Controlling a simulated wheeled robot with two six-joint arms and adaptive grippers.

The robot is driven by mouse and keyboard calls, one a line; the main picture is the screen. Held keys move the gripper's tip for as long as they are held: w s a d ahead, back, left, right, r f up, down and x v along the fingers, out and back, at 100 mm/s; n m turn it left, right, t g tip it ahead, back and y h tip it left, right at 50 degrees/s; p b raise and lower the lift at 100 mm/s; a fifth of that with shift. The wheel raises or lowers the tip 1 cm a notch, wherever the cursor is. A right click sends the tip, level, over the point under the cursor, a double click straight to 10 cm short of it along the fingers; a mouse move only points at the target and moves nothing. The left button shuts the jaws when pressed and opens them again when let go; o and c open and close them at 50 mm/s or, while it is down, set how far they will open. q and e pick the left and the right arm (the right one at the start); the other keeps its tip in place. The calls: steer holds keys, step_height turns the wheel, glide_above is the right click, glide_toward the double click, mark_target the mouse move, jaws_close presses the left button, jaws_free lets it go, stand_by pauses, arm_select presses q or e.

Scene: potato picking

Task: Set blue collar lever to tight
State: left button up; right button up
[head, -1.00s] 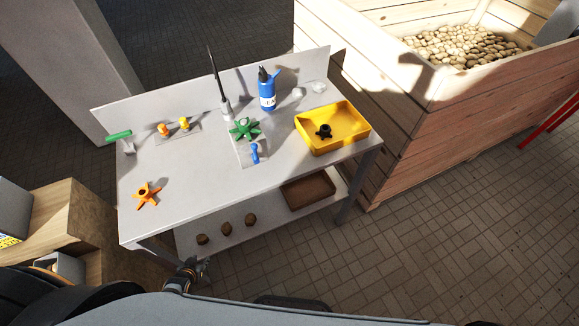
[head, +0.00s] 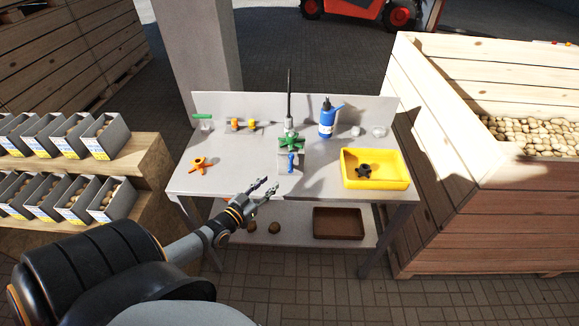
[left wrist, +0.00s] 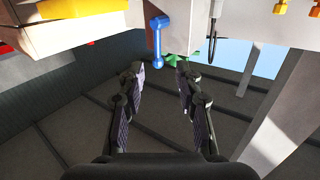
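The blue lever (head: 291,162) sits at the front of a small grey fixture on the workbench (head: 235,180), just in front of a green star-shaped knob (head: 291,143). In the left wrist view the blue lever (left wrist: 157,45) is straight ahead, beyond the fingertips, with the green knob (left wrist: 176,60) partly hidden behind the right finger. My left gripper (head: 270,187) is at the bench's front edge, left of and nearer than the lever. Its fingers are apart with nothing between them, as the left wrist view (left wrist: 160,72) also shows. My right gripper is out of view.
A yellow tray (head: 399,180) holding a black knob stands to the right. A blue bottle (head: 327,120), an orange star knob (head: 200,166) and a green-handled tool (head: 202,120) are on the bench. A lower shelf (head: 295,240) is below.

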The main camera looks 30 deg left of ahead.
mark_target(291, 162)
arm_select(q)
steer(key=w+r+b, duration=0.1)
steer(key=w+b, duration=0.3)
steer(key=w, duration=0.6)
steer(key=shift+w+d+r+b, duration=0.25)
steer(key=shift+d+r+b, duration=0.05)
steer(key=shift+d+b, duration=0.1)
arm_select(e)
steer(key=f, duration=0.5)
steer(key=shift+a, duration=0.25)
arm_select(q)
steer(key=shift+c, duration=0.3)
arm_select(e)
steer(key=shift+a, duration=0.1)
arm_select(q)
jaws_close()
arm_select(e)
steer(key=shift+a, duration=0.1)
arm_select(q)
steer(key=shift+w+r, duration=0.1)
